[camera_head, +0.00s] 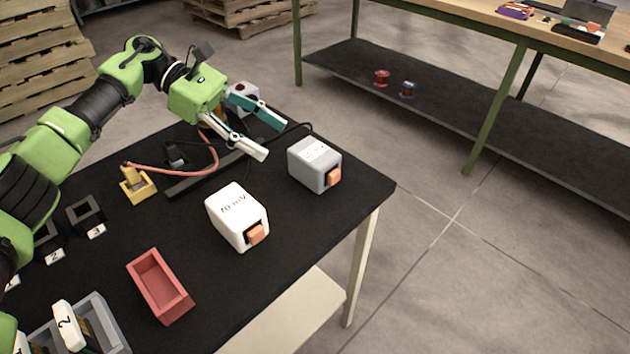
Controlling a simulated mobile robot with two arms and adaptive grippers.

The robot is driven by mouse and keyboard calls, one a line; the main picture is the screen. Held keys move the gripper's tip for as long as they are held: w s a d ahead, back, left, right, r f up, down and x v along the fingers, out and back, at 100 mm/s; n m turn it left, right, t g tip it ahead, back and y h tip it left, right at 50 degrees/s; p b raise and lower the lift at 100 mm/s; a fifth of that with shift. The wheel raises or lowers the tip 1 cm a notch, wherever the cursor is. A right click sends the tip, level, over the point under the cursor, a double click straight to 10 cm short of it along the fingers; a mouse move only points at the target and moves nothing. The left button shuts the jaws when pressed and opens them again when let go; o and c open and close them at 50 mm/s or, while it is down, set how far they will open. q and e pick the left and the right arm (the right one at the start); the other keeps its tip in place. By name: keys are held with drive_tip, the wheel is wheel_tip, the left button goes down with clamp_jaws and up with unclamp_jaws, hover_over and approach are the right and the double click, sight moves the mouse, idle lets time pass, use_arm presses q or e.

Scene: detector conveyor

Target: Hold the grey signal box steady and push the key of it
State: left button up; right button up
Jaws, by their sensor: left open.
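The grey signal box (308,165) stands upright near the right end of the black table. Its orange key (334,177) is on the side facing the front right. A cable runs from behind it to the left. My left gripper (274,139) is open and empty, above the table just to the upper left of the grey box, apart from it as far as I can tell. One finger has a teal face and the other looks white. My right gripper is not in view.
A white box (233,212) with an orange key stands in front of the grey one. A red tray (158,287), a yellow block (136,186) and a grey bin (106,325) are to the left. The table's right edge (388,192) is close to the grey box.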

sight(292, 154)
use_arm(q)
drive_tip(key=shift+x, duration=0.75)
drive_tip(key=p+x, duration=0.1)
drive_tip(key=x, duration=0.4)
drive_tip(key=shift+f, duration=0.2)
drive_tip(key=b+x, duration=0.1)
drive_tip(key=x, duration=0.2)
drive_tip(key=shift+s+d+f+b, duration=0.15)
drive_tip(key=shift+d+b, duration=0.1)
drive_tip(key=shift+b, duration=0.1)
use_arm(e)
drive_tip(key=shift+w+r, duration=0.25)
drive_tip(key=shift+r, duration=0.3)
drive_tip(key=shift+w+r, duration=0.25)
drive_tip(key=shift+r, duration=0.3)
use_arm(q)
clamp_jaws()
